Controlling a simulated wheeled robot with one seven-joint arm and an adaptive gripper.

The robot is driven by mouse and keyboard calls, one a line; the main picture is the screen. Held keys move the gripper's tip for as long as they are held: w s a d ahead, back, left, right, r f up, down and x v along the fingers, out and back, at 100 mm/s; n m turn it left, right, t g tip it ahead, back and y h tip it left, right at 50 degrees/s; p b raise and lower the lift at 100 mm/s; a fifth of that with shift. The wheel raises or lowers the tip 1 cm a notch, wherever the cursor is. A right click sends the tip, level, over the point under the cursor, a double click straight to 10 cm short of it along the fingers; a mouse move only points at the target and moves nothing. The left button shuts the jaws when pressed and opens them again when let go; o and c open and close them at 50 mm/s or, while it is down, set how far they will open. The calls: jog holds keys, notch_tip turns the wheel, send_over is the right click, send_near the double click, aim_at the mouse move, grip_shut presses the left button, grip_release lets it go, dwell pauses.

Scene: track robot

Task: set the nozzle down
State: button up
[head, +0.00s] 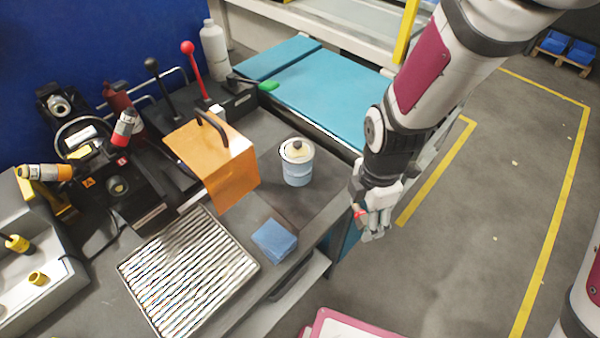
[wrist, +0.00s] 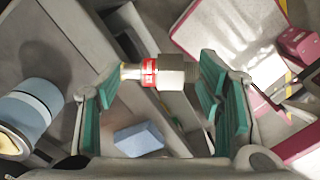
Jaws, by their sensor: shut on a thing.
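My gripper (head: 373,226) hangs at the right of the workbench, past its edge and beyond the blue-grey can. In the wrist view the nozzle (wrist: 150,73) lies crosswise between the green finger pads. It has a pale tip on the left, a red band, and a grey threaded metal end on the right. My gripper is shut on it. In the head view only a small red bit of the nozzle (head: 360,213) shows beside the fingers; the rest is hidden.
A ribbed metal tray (head: 185,268) lies on the bench front. Near it are a blue block (head: 274,240), a can (head: 297,165) and an orange cover (head: 215,160). A red-and-white fitting (head: 124,127) stands farther left. Bare dark bench (head: 325,195) shows right of the can.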

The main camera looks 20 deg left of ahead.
jog(key=s+a+n, duration=0.2)
jog(key=s+n, duration=0.3)
jog(key=n, duration=0.1)
jog(key=p, duration=0.2)
send_over(300, 203)
notch_tip(300, 203, down, 2)
jog(key=shift+s+d+f, duration=0.1)
jog(key=shift+f, duration=1.75)
jog(key=shift+f, duration=0.1)
jog(key=o, duration=0.9)
jog(key=shift+f, duration=0.1)
jog(key=o, duration=0.4)
